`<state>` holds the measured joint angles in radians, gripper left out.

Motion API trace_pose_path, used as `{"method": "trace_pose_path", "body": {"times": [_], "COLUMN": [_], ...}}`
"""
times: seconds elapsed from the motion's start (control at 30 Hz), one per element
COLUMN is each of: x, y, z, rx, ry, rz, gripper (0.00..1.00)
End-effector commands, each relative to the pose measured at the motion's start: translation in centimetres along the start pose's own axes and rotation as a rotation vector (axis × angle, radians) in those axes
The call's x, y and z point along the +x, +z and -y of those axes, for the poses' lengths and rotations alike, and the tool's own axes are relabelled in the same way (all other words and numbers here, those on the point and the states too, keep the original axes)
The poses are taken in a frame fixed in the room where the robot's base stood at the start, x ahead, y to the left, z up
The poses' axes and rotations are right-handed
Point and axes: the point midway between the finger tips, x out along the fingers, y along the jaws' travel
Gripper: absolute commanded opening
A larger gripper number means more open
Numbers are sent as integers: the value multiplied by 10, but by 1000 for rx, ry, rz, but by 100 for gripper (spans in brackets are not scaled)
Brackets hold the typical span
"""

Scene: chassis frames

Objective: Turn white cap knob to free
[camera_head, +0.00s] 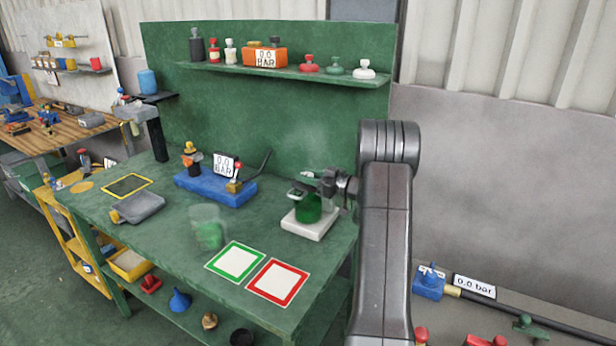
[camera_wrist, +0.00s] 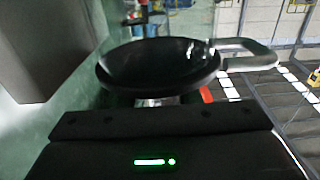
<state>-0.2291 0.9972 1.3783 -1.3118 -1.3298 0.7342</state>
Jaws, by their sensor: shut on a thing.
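A green jar (camera_head: 309,210) stands on a white square base (camera_head: 309,227) at the right end of the green bench. My gripper (camera_head: 306,187) is right at the top of the jar, reaching in from the right, and shut on what seems to be its cap. The fingers mostly hide the cap, so its colour and turn position cannot be told. In the wrist view, a dark round shape (camera_wrist: 160,66) with a pale grey loop (camera_wrist: 250,56) fills the middle, too dark to identify surely. A separate white knob-shaped cap (camera_head: 364,70) sits on the upper shelf.
Red (camera_head: 309,64) and green (camera_head: 334,67) caps share the shelf (camera_head: 300,76). A clear jar with green contents (camera_head: 207,230) stands left of the base. Green-framed (camera_head: 235,262) and red-framed (camera_head: 277,282) squares lie in front. A blue gauge block (camera_head: 213,189) stands behind.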

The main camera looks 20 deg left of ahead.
Motion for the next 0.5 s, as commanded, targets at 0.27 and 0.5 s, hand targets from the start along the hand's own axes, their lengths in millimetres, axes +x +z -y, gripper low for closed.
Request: {"method": "trace_pose_path", "body": {"times": [0.27,0.5], "x": [0,-1], "y": [0,0], "z": [0,0], "rx": [0,0], "ry": [1,1], "rz": [0,0], "gripper": [51,51]}}
